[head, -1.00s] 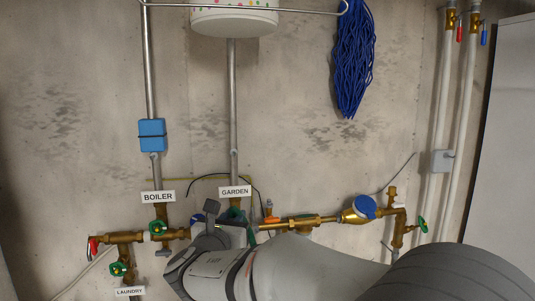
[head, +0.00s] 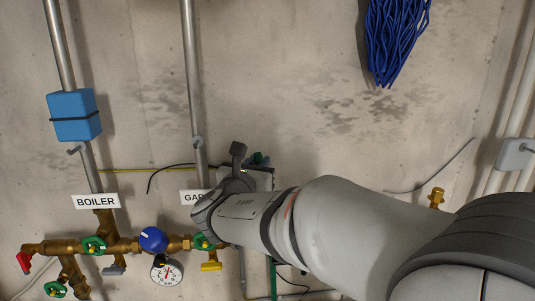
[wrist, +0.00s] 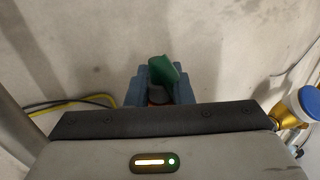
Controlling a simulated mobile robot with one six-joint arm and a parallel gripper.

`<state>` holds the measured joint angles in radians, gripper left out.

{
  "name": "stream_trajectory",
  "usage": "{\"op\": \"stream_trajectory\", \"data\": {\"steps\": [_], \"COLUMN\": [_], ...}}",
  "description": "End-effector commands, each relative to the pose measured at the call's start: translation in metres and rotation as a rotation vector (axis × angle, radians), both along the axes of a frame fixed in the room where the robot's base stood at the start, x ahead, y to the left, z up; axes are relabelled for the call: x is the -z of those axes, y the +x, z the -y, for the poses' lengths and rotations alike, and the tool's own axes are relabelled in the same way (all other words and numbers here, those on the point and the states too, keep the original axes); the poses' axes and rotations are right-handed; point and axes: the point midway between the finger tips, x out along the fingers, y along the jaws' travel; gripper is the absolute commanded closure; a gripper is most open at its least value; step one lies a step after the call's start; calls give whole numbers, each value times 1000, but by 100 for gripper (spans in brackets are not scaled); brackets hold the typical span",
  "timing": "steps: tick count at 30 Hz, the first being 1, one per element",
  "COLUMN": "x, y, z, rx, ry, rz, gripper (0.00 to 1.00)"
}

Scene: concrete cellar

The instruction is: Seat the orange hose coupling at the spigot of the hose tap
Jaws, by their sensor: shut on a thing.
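My gripper (wrist: 163,85) is shut, its blue-grey fingers around a piece with a green upper part (wrist: 164,68). A small orange-red patch, likely the orange hose coupling (wrist: 157,97), shows low between the fingers; most of it is hidden. In the head view my gripper (head: 250,170) is in front of the wall, right of the partly covered GARDEN label, and a bit of green (head: 260,158) shows at its far side. A green hose (head: 272,275) hangs below my arm. I cannot make out the hose tap's spigot; my gripper and arm may hide it.
Brass pipework with a red lever (head: 24,262), a blue-capped fitting (head: 153,239), a gauge (head: 167,271) and a yellow handle (head: 211,267) runs at lower left. A brass fitting (head: 437,197) stands right of my arm. The wall above is mostly bare; blue rope (head: 396,40) hangs there.

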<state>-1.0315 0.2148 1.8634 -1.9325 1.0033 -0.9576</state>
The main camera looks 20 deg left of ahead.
Motion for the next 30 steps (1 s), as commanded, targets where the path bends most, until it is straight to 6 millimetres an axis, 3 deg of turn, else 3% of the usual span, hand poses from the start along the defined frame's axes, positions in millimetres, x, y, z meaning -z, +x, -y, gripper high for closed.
{"op": "stream_trajectory", "data": {"steps": [16,30], "x": [2,42], "y": [-1,-1], "z": [1,1], "rx": [0,1], "ry": [3,1], "rz": [-1,-1], "gripper": [100,100]}}
